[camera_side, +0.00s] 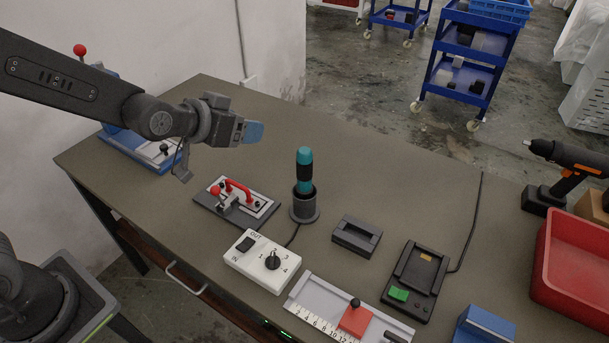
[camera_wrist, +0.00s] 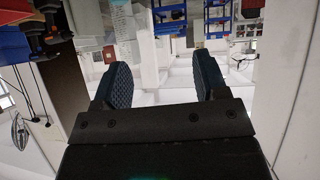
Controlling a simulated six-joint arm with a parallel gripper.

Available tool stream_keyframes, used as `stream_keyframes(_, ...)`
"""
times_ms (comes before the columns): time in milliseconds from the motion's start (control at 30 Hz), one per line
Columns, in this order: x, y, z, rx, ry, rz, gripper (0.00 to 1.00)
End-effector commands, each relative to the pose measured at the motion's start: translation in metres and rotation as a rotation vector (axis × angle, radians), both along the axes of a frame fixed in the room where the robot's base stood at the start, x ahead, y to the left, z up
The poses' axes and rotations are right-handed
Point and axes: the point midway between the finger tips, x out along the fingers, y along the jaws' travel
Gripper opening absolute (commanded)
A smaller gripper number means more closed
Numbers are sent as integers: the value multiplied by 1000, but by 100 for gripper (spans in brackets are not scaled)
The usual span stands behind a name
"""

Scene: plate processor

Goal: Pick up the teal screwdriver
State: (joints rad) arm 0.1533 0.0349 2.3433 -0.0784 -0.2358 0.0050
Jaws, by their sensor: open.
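The teal screwdriver (camera_side: 304,169) stands upright in a round dark holder (camera_side: 304,208) near the middle of the table in the side view. Its teal and black handle shows; its lower end is hidden in the holder. My gripper (camera_side: 254,132) is to the left of the screwdriver and higher up, apart from it. In the wrist view my gripper (camera_wrist: 159,80) shows two textured fingers spread apart with nothing between them. I cannot make out the screwdriver in the wrist view.
Around the holder are a toggle clamp with red handle (camera_side: 233,196), a white dial box (camera_side: 262,262), a black block (camera_side: 357,236) and a black charger (camera_side: 416,280). A red bin (camera_side: 575,268) and a drill (camera_side: 568,160) stand at right. The table behind the holder is clear.

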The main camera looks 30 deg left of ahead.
Motion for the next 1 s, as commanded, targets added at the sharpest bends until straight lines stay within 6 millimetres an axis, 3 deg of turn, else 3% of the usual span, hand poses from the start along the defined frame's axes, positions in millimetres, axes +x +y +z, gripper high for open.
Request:
stream_keyframes(100, 29, -17, -33, -10, -97, -10, 67)
stream_keyframes(300, 57, -41, -85, -22, -285, -20, 67)
stream_keyframes(600, 54, -62, -145, -24, -503, -37, 67)
stream_keyframes(833, 49, -66, -159, -26, -571, -43, 67)
stream_keyframes(1000, 61, -68, -159, -26, -578, -41, 67)
